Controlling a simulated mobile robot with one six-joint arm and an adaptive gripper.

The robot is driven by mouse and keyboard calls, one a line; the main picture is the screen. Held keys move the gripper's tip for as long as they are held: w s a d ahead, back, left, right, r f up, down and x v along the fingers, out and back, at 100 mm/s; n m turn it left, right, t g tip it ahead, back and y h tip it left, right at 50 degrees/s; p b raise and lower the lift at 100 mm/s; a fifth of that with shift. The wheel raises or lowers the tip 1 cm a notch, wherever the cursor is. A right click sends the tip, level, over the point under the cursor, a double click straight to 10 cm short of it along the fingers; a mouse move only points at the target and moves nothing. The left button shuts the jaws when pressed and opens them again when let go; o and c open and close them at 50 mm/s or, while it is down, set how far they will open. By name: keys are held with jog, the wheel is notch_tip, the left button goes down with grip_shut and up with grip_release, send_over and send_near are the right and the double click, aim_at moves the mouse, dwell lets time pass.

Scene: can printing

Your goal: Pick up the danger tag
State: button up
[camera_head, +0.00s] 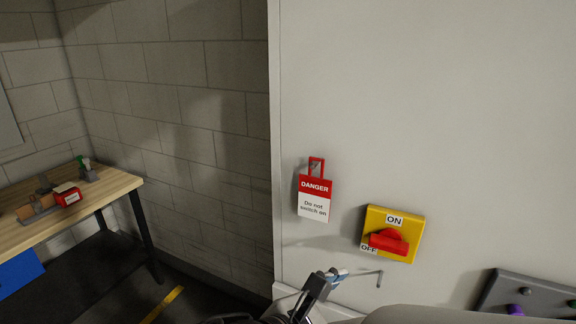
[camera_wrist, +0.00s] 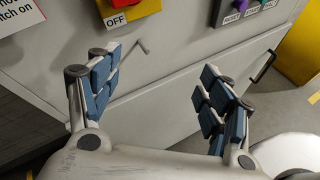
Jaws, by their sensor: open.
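The danger tag (camera_head: 314,198) hangs on the light grey cabinet front by its red loop. Its top is red with "DANGER", and its lower part is white with "Do not switch on". In the wrist view only a corner of the tag (camera_wrist: 20,22) shows at the top left. My gripper (camera_wrist: 158,80) is open and empty, with its blue-padded fingers wide apart in front of the cabinet. In the head view my gripper (camera_head: 325,280) is below the tag, apart from it, and partly hidden by my arm.
A yellow switch plate (camera_head: 412,222) with a red rotary knob (camera_head: 388,242) sits right of the tag. A grey button panel (camera_head: 528,294) is at lower right. A thin bent handle (camera_head: 368,274) sticks out below the switch. A wooden workbench (camera_head: 100,190) stands far left.

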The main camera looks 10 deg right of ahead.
jog(key=shift+o, duration=0.6)
jog(key=w+a+r+n+t+y+p, duration=0.1)
jog(key=w+a+r+n+t+p, duration=0.1)
jog(key=w+a+r+n+t, duration=0.3)
jog(key=a+r+n+t, duration=0.3)
jog(key=a, duration=0.3)
jog(key=shift+a+n, duration=0.2)
jog(key=shift+n, duration=0.1)
send_near(314, 193)
jog(key=w+d+f, duration=0.1)
jog(key=w+d, duration=0.1)
jog(key=shift+r+b+x, duration=0.2)
jog(key=shift+b+x, duration=0.2)
jog(key=shift+x, duration=1.1)
jog(key=shift+r+b+x, duration=0.2)
jog(key=shift+b+x, duration=0.15)
jog(key=shift+x, duration=1.15)
jog(key=shift+a, duration=0.15)
jog(key=c, duration=1)
